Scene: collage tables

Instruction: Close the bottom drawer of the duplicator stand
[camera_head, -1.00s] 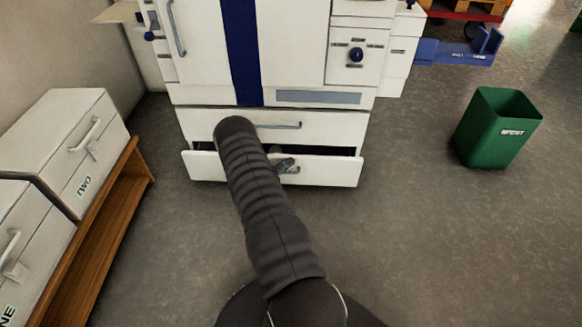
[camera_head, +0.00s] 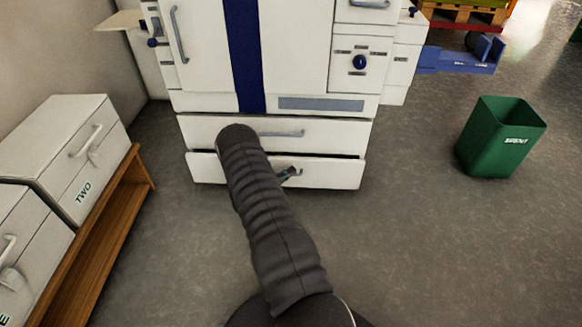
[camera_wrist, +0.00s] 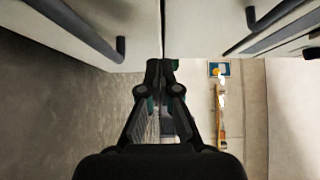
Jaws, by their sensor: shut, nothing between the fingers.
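The duplicator stand's bottom drawer (camera_head: 330,175) is slightly open in the head view, with a thin dark gap along its top edge. My gripper (camera_head: 288,174) is mostly hidden behind my arm, at the front of this drawer near its handle. In the wrist view my gripper (camera_wrist: 161,66) is shut and empty. Its tips are at the edge of a white panel with a dark handle, which looks like the bottom drawer (camera_wrist: 140,25). I cannot tell whether they touch it. The upper drawer (camera_head: 340,133) looks shut.
The white duplicator (camera_head: 300,50) stands above the drawers. A wooden shelf (camera_head: 110,225) with white boxes (camera_head: 75,130) is at the left. A green bin (camera_head: 500,140) stands at the right. The grey floor between the stand and the bin is clear.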

